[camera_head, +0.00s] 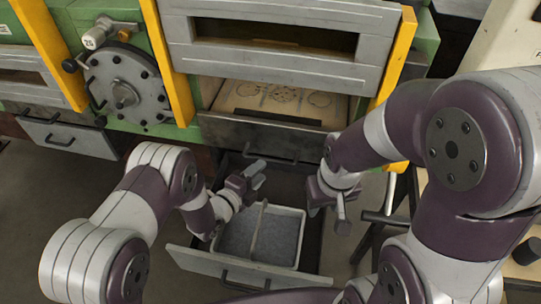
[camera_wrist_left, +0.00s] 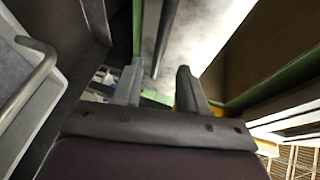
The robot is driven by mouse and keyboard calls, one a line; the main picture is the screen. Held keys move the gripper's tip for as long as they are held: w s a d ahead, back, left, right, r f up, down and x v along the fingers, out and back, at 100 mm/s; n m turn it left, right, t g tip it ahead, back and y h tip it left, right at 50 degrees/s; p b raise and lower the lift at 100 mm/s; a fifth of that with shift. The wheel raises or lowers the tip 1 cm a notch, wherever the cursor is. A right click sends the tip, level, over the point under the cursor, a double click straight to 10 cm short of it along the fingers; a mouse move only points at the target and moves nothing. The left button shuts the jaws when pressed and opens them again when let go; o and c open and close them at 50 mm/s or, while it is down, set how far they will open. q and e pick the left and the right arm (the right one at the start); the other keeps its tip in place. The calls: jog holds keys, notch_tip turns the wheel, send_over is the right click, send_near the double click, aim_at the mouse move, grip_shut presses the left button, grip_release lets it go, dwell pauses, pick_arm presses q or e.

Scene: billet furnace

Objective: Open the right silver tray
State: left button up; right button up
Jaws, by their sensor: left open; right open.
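The right silver tray (camera_head: 205,261) is a drawer pulled out below the right furnace opening, its front plate toward the viewer with a dark handle (camera_head: 245,283). A white-rimmed bin (camera_head: 301,226) with grey contents and a bar across it sits inside. My left gripper (camera_head: 258,176) is over the drawer's back part, near the bin's far edge, open and empty. In the left wrist view its fingers (camera_wrist_left: 160,85) are spread apart. My right gripper (camera_head: 328,215) is open at the drawer's right side, apart from the handle. My right arm hides part of the right side.
The left silver tray (camera_head: 72,139) is shut at the far left. The green furnace (camera_head: 143,55) has yellow posts, a round bolted plate (camera_head: 124,90) and a dark ledge (camera_head: 250,134) above the drawer. Dark stand legs stand at right. Floor at left is clear.

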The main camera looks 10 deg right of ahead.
aim_at(270, 162)
pick_arm(q)
jog(key=x, duration=0.7)
jog(key=shift+w+f, duration=0.1)
jog(key=shift+w, duration=0.05)
grip_shut()
